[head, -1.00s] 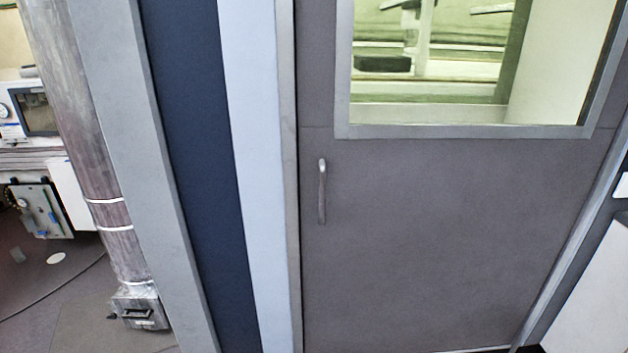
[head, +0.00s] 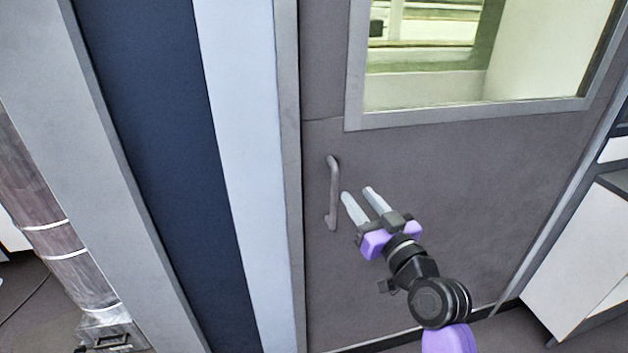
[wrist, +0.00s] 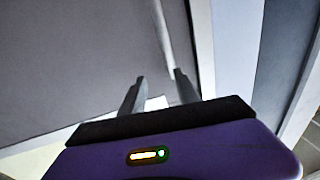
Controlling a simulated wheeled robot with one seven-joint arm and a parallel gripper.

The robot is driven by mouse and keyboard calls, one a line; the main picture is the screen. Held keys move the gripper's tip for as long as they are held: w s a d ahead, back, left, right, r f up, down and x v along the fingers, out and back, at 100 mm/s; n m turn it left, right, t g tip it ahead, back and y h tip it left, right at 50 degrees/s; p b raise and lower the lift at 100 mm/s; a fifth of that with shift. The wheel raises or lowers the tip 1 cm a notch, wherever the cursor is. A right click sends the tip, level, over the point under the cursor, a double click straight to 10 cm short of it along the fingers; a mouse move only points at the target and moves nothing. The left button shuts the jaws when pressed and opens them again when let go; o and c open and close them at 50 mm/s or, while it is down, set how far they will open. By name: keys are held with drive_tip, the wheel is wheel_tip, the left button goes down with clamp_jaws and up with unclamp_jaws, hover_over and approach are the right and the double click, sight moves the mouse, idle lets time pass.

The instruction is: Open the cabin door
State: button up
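The grey cabin door (head: 450,200) with a window in its upper part fills the middle and right of the head view and looks closed. Its vertical bar handle (head: 333,195) is near the door's left edge, below the window. My gripper (head: 357,193) is just right of the handle, with its two pale fingers parted and nothing between them. In the wrist view the handle (wrist: 161,35) runs down toward the fingertips of my gripper (wrist: 159,78), close to the right finger. I cannot tell whether they touch.
A pale frame post (head: 235,150) and a dark blue panel (head: 150,150) stand left of the door. A metal pipe (head: 40,210) is at the far left. A white cabinet (head: 590,260) stands at the right, beside the door. Some floor (head: 490,330) shows below.

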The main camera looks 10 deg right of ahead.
sight(336, 193)
drive_tip(key=shift+n+g+y, duration=0.4)
drive_tip(key=shift+n+g, duration=0.1)
drive_tip(key=shift+n, duration=0.1)
drive_tip(key=w+a, duration=0.1)
drive_tip(key=w, duration=0.1)
drive_tip(key=w+a+f+p, duration=0.1)
drive_tip(key=w, duration=0.2)
drive_tip(key=w+a+f, duration=0.1)
drive_tip(key=w, duration=0.2)
drive_tip(key=shift+a+f, duration=0.15)
drive_tip(key=shift+f, duration=0.1)
clamp_jaws()
idle(0.8)
